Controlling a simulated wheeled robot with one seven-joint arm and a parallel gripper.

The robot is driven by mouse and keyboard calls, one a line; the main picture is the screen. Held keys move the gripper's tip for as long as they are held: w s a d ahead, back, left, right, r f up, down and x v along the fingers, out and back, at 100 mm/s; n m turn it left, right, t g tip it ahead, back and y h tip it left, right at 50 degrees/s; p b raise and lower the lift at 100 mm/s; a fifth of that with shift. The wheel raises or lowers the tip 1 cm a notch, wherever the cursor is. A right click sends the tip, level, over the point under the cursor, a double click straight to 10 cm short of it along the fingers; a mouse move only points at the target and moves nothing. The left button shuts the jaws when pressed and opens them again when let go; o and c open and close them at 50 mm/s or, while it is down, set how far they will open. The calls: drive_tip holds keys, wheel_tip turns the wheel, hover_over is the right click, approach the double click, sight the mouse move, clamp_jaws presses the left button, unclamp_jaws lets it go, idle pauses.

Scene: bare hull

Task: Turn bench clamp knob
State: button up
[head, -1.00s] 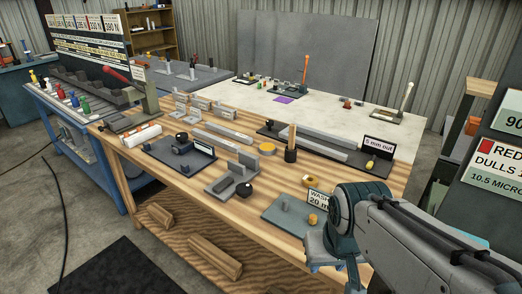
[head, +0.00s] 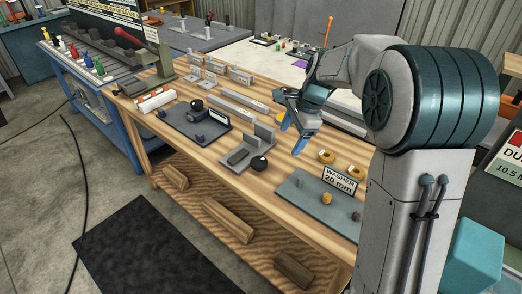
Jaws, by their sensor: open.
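A grey clamp (head: 236,158) with an upright block stands near the front edge of the wooden bench in the head view. A round black knob (head: 259,163) sits at its front right end; I take this to be the bench clamp knob. My gripper (head: 293,135) is open, with blue fingertips pointing down and left. It hangs to the right of and above the knob in the picture, apart from it, with nothing between its fingers. My arm hides part of the bench behind and to the right.
A dark plate with a black round part (head: 196,106) lies left of the clamp. A grey washer plate (head: 318,205) with a "WASHER 20 mm" sign lies to the right, near yellow rings (head: 326,157). Low grey bars (head: 238,100) lie behind. A dark mat (head: 140,250) covers the floor in front.

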sight(259, 161)
drive_tip(key=w+a+f+m+y+p, duration=0.1)
drive_tip(key=w+a+f+m, duration=0.35)
drive_tip(key=w, duration=0.25)
drive_tip(key=shift+g, duration=0.3)
drive_tip(key=x, duration=0.4)
drive_tip(key=p+x, duration=0.1)
drive_tip(key=x, duration=0.3)
drive_tip(key=p+x, duration=0.1)
drive_tip(key=x, duration=0.4)
drive_tip(key=shift+w+d, duration=0.15)
drive_tip(key=shift+w, duration=0.15)
drive_tip(key=c, duration=1)
